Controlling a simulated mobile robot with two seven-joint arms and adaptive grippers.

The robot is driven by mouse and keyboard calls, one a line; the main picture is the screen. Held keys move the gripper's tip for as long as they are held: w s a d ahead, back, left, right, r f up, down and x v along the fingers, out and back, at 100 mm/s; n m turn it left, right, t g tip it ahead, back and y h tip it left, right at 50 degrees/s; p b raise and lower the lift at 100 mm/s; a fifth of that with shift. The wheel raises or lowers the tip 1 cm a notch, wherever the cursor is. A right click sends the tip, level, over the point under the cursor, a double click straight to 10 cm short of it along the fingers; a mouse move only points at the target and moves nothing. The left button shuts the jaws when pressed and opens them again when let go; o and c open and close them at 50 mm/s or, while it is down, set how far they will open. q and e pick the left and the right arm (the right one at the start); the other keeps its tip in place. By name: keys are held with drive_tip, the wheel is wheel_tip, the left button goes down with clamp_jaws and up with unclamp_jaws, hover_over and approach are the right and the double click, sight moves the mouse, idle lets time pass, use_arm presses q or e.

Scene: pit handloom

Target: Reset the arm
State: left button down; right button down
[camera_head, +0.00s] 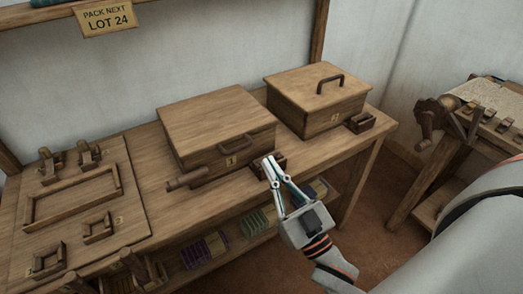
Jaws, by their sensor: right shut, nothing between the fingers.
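My right gripper (269,163) is shut and empty, over the front edge of the wooden bench. Its arm comes in from the lower right. My left gripper is not in view.
The bench (158,200) also bears a second lidded box (315,92) and a board with frames (130,184) at left. A shelf (232,247) below holds coloured bundles. A loom (450,160) stands at right. Brown floor lies between.

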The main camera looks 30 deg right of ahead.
drive_tip(key=shift+v, duration=1.2)
